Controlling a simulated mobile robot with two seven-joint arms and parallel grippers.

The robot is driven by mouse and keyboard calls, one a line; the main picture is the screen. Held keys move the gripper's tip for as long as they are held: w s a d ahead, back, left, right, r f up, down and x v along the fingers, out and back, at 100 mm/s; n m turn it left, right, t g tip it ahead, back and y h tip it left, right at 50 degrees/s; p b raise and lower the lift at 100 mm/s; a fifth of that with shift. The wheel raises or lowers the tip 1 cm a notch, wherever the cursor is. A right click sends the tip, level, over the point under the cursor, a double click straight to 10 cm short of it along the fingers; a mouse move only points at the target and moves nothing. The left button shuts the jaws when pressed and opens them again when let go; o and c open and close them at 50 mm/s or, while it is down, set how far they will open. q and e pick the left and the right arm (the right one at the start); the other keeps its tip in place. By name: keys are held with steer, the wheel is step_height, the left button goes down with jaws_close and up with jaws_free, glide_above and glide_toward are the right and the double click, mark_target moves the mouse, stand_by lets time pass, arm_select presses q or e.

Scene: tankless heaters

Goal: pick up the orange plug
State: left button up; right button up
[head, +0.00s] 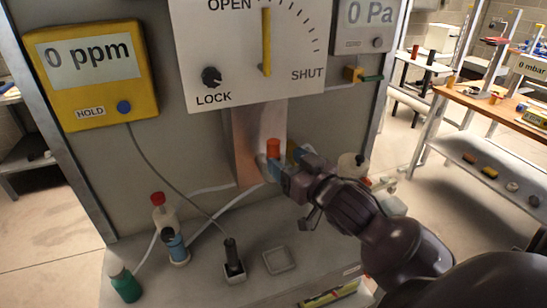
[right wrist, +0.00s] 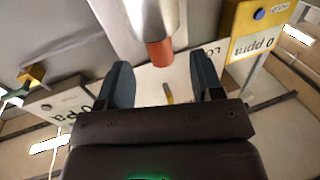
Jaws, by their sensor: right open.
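The orange plug (head: 273,147) is a short orange cylinder in front of the copper-coloured and silvery panel part (head: 246,150), below the OPEN/SHUT dial. In the right wrist view the orange plug (right wrist: 160,53) sits at the end of a shiny metal cylinder (right wrist: 150,18). My right gripper (head: 277,170) is just below the plug in the head view. In its wrist view my right gripper (right wrist: 163,78) has its two dark fingers apart, with the plug just beyond and between their tips. Nothing is held. My left gripper is not in view.
A yellow 0 ppm meter (head: 92,75) and the dial board (head: 250,50) are on the panel. Bottles with red (head: 160,210), blue (head: 175,245) and green (head: 125,283) parts, a black-handled item (head: 233,260) and a small square tray (head: 279,260) stand on the ledge. A workbench (head: 500,105) is at right.

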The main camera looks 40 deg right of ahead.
mark_target(278, 151)
steer(key=shift+w+r+p, duration=0.2)
steer(key=shift+w+p, duration=0.05)
steer(key=shift+w, duration=1.15)
steer(key=shift+w+r+p, duration=0.15)
steer(key=shift+w+p, duration=0.1)
steer(key=shift+w, duration=1.15)
